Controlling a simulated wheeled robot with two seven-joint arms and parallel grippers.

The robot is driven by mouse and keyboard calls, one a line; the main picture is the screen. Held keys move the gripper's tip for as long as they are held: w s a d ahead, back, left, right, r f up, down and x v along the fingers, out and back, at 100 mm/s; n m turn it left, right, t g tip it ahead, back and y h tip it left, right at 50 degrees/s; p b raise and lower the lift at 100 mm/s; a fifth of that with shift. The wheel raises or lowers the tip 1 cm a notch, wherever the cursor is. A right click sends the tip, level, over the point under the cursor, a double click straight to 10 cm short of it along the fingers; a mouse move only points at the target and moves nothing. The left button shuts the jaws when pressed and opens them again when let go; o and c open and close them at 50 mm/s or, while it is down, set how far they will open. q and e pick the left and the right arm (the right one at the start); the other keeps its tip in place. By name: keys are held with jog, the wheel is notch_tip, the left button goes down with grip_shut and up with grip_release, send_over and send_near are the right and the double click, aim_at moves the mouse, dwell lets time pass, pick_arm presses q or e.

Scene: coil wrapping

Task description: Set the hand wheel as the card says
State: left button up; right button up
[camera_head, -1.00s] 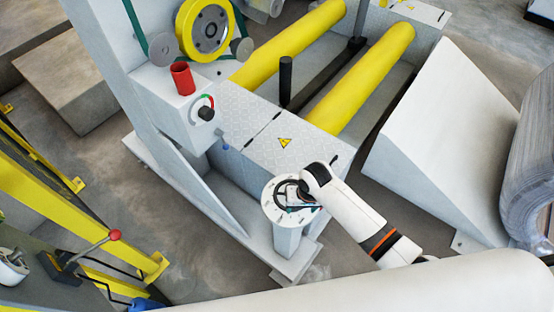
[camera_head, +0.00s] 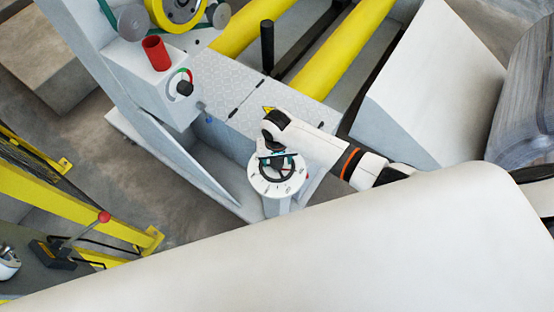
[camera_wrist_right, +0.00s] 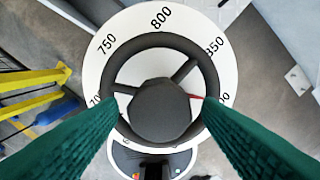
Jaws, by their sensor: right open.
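The black hand wheel (camera_wrist_right: 148,41) sits on a round white dial (camera_wrist_right: 215,62) with printed numbers, 750 and 800 at the top and 850 at the upper right. A red mark (camera_wrist_right: 198,97) shows by the wheel's right side, below 850. The dial (camera_head: 258,185) tops a short pedestal in the head view. My right gripper (camera_wrist_right: 160,105) is open above the wheel, its green fingers at the left and right of the rim; I cannot tell whether they touch it. In the head view my right gripper (camera_head: 277,157) partly hides the wheel. No card is readable.
A grey control box with a black knob (camera_head: 185,88) and a red cylinder (camera_head: 156,53) stands behind the dial, left. Yellow rollers (camera_head: 340,50) lie behind. A yellow frame (camera_head: 60,185) and red-knobbed lever (camera_head: 104,216) are at left. A pale sloped block (camera_head: 430,90) is at right.

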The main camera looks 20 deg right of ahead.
jog(key=shift+f, duration=0.5)
jog(key=c, duration=1)
